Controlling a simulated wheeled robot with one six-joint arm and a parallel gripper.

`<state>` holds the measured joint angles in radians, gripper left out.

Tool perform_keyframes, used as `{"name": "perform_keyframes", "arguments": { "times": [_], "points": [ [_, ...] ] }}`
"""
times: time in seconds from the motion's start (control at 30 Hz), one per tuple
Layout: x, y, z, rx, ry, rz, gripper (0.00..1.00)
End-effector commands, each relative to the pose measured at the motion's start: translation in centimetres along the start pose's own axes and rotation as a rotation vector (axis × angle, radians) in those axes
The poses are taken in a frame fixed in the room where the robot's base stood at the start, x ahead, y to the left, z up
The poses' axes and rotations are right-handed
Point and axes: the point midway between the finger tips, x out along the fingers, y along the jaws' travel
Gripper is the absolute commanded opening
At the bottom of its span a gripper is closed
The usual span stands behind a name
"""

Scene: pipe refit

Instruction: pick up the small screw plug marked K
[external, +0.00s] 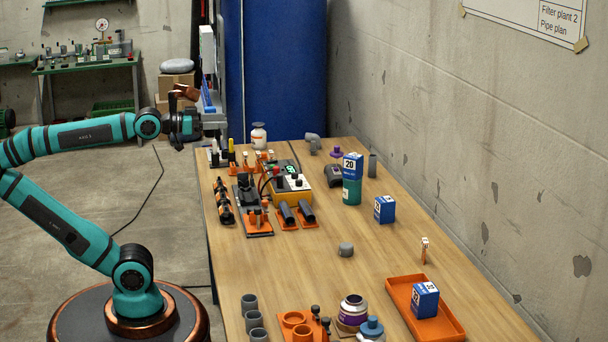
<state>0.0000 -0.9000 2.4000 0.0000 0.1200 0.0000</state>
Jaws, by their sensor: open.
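No mark K can be read on anything in the external view, so I cannot tell which small part is the screw plug K. A short grey round fitting (345,250) lies alone at mid-bench. A small purple part (336,153) sits near the far end, and a blue-grey capped piece (371,328) is at the near end. My gripper (222,125) is open, above the far left end of the bench, apart from these parts. Its fingers are small, and I see nothing held between them.
The wooden bench (300,265) is clear around its middle. An orange-yellow device (291,190), orange holders and a dark tool rack (222,200) crowd the far left. A blue box stands on a green can (352,190). An orange tray (447,322) holds another blue box (425,299).

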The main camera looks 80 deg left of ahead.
Motion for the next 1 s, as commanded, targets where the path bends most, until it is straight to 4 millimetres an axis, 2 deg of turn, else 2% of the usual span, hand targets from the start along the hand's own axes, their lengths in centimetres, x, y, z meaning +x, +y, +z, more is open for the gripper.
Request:
{"name": "perform_keyframes", "arguments": {
  "times": [0.17,0.27,0.3,0.53,0.63,0.77,1.0],
  "points": [
    [0.0,0.0,0.0,0.000,0.000,0.000,0.66],
    [0.0,0.0,0.0,0.000,0.000,0.000,0.46],
    [0.0,0.0,0.0,0.000,0.000,0.000,0.45],
    [0.0,0.0,0.0,0.000,0.000,0.000,0.45],
    [0.7,-0.2,-0.3,-0.003,0.000,-0.004,0.45],
    [2.9,-0.8,-1.4,-0.015,0.005,-0.020,0.45],
    [9.5,-3.5,-4.0,-0.049,0.026,-0.085,0.45]
  ]
}}
